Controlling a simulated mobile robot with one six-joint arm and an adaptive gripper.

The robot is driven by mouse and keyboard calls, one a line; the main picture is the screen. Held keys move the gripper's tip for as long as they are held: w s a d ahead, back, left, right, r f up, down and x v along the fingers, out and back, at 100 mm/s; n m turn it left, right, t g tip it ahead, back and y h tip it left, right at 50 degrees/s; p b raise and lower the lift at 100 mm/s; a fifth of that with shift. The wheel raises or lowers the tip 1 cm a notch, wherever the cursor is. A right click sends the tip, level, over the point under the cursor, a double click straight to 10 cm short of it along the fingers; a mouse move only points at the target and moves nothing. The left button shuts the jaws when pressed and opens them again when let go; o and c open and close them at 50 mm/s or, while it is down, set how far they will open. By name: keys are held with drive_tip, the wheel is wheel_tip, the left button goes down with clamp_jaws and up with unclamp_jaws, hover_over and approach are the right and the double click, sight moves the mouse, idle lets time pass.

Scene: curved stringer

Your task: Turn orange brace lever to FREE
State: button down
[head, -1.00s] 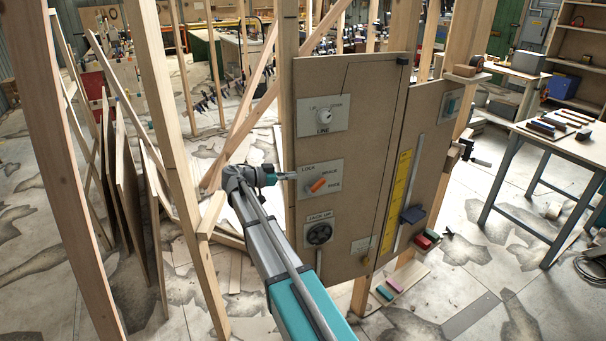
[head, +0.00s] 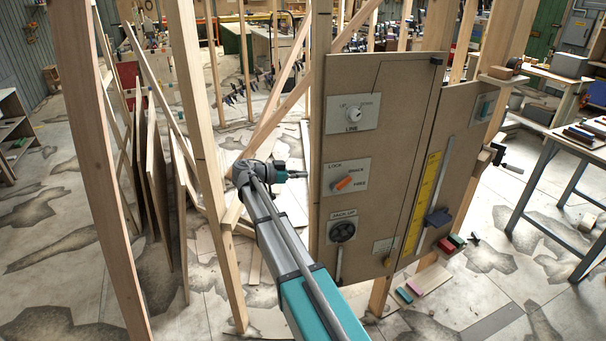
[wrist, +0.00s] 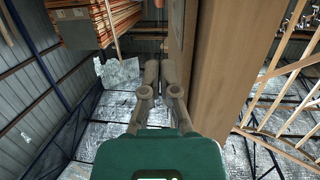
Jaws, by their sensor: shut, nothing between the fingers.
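The orange brace lever (head: 344,183) sits on a pale plate (head: 363,190) marked LOCK, BRACE and FREE, in the middle left of the brown panel. It is slanted, its right end higher; I cannot tell which mark it is set to. My gripper (head: 303,174) is left of the panel's left edge, at about the lever's height in the picture, and apart from the lever. In the wrist view my gripper (wrist: 160,73) has its fingers together with nothing between them. The lever does not show in the wrist view.
The brown panel (head: 400,120) also bears a LINE knob (head: 353,113) above and a black round knob (head: 342,231) below. A wooden post (head: 200,130) stands left of my arm. In the wrist view a wooden post (wrist: 222,75) is close on the right.

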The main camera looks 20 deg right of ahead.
drive_tip(key=s+f+n+y, duration=0.85)
drive_tip(key=s+f, duration=0.25)
drive_tip(key=s, duration=0.3)
drive_tip(key=s+a+f+n+y, duration=0.4)
drive_tip(key=s+a+n+y, duration=0.3)
drive_tip(key=s, duration=0.5)
drive_tip(key=a+n, duration=0.2)
drive_tip(key=shift+s+a+f+n+t, duration=0.2)
drive_tip(key=shift+s+a+n+t, duration=0.1)
drive_tip(key=shift+n+t, duration=0.1)
drive_tip(key=shift+y, duration=0.25)
